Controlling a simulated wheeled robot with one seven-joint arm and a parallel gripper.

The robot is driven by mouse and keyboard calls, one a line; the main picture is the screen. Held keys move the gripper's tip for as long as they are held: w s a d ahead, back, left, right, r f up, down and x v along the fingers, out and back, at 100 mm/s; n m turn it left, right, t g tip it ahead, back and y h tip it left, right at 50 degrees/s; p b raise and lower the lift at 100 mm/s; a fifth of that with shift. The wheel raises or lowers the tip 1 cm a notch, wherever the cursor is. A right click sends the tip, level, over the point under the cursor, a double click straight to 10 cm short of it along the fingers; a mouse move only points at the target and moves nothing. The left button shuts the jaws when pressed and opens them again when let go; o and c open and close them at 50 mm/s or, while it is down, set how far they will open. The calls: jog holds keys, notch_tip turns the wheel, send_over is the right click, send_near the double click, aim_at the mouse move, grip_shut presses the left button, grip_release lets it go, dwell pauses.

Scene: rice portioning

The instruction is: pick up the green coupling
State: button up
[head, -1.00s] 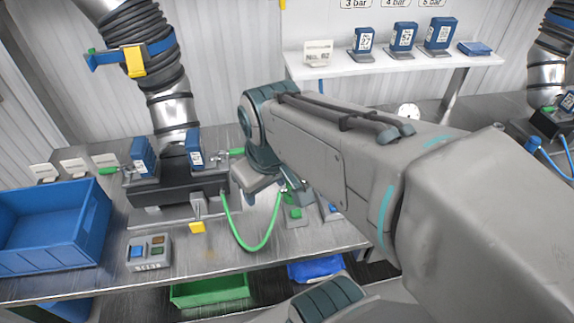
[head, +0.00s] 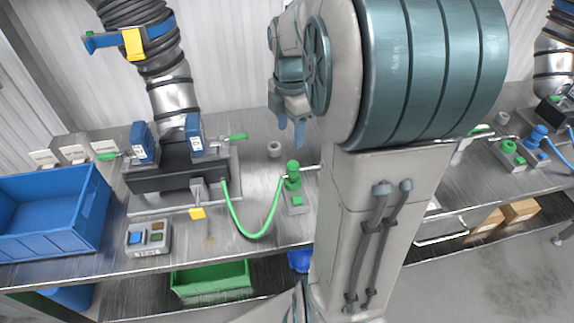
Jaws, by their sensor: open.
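The green coupling (head: 293,170) stands upright on a small grey stand (head: 297,207) on the metal bench. A green hose (head: 245,233) loops from the stand area to the dark manifold block on the left. My gripper (head: 291,128) hangs with its blue fingertips pointing down, above and behind the coupling in the picture. It is open with nothing between its fingers, and it is apart from the coupling. My arm covers the bench just right of the coupling.
A grey ring-shaped part (head: 274,149) lies behind the coupling. Green and blue couplings (head: 510,150) stand at far right.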

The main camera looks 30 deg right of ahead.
aim_at(292, 164)
notch_tip(292, 164, down, 8)
jog(key=shift+d+f+p, duration=0.15)
jog(key=shift+f+p, duration=0.15)
jog(key=shift+f, duration=1.05)
jog(key=shift+d+f+p, duration=0.15)
jog(key=shift+f+p, duration=0.15)
jog(key=shift+f, duration=1.05)
jog(key=c, duration=1.2)
jog(key=shift+o, duration=0.2)
jog(key=shift+r, duration=0.1)
